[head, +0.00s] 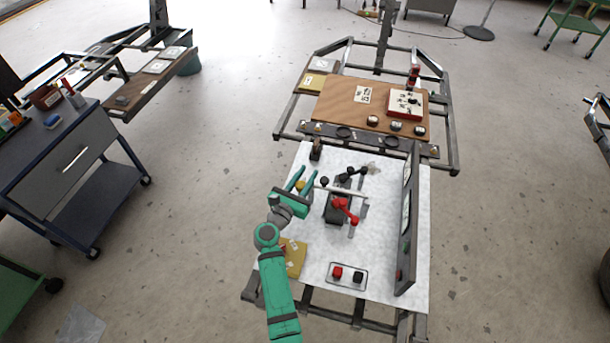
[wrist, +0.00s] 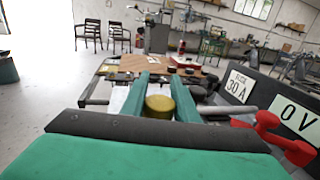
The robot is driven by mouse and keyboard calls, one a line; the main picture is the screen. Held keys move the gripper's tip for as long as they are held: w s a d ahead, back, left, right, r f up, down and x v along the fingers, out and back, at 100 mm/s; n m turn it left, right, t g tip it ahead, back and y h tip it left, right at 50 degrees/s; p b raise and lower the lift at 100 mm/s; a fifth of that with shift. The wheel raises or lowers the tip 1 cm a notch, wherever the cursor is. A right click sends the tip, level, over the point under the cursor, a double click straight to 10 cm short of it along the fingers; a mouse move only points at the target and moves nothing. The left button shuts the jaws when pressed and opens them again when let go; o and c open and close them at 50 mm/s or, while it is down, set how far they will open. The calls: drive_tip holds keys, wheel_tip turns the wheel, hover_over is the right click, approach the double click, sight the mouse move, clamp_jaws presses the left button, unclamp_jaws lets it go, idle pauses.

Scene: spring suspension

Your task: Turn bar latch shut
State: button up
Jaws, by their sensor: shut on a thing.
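My gripper (head: 303,177) is over the left part of the white board, with its two green fingers on either side of a brass-yellow knob (head: 301,185). In the wrist view the round knob (wrist: 160,106) sits between the fingers (wrist: 166,85). A pale grey bar (head: 345,191) runs to the right from near the knob, across a dark block (head: 335,210). The fingers hide where knob and bar would meet, so I cannot tell how they join. The bar (wrist: 226,110) also shows right of the fingers in the wrist view.
A red lever (head: 345,210) stands just right of the block, and black-knobbed levers (head: 352,172) stand behind. An upright dark panel (head: 407,220) borders the right side.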

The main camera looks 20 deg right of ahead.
drive_tip(key=shift+s+d+m+g+h, duration=0.1)
drive_tip(key=shift+d+m+g+h, duration=0.05)
drive_tip(key=shift+m+g+h, duration=0.3)
drive_tip(key=o, duration=1.1)
drive_tip(key=shift+c, duration=0.2)
drive_tip(key=shift+n+y, duration=0.25)
drive_tip(key=shift+n, duration=0.1)
